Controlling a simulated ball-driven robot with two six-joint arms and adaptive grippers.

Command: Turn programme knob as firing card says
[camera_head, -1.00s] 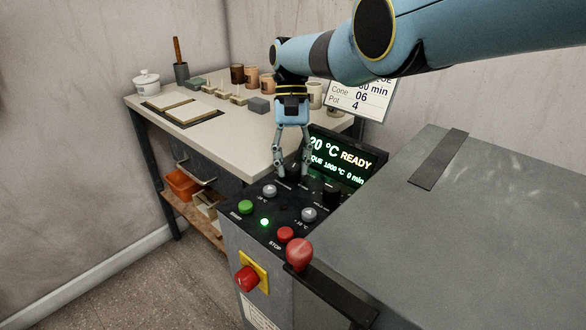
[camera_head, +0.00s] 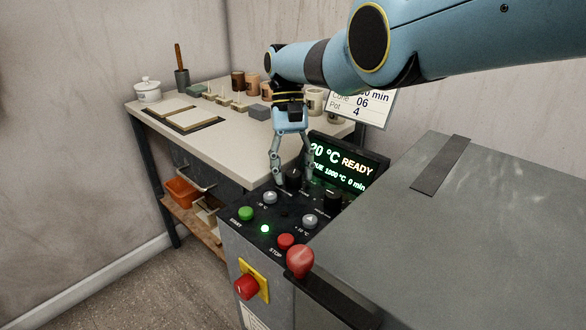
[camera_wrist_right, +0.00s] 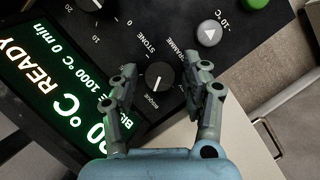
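The dark programme knob (camera_wrist_right: 160,76) shows in the right wrist view, its white mark toward the partly hidden BISQUE label. STONE is on its other side. In the head view the knob (camera_head: 294,179) is on the sloping kiln panel. My right gripper (camera_wrist_right: 166,74) is open, with one finger on each side of the knob and gaps between; it also shows in the head view (camera_head: 292,181). The firing card (camera_head: 364,107) is partly hidden by my right arm; "0 min", "Cone 06" and "Pot 4" show. The display (camera_head: 345,163) reads 20 °C READY, "QUE 1000 °C 0 min". My left gripper is not in view.
A second dark knob (camera_head: 332,198) stands close on the right. Grey buttons, a green START button (camera_head: 246,213), a red STOP button (camera_head: 286,241) and a red-knobbed handle (camera_head: 300,261) are nearer. The kiln lid (camera_head: 480,230) fills the right; a table (camera_head: 235,150) with pots stands behind.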

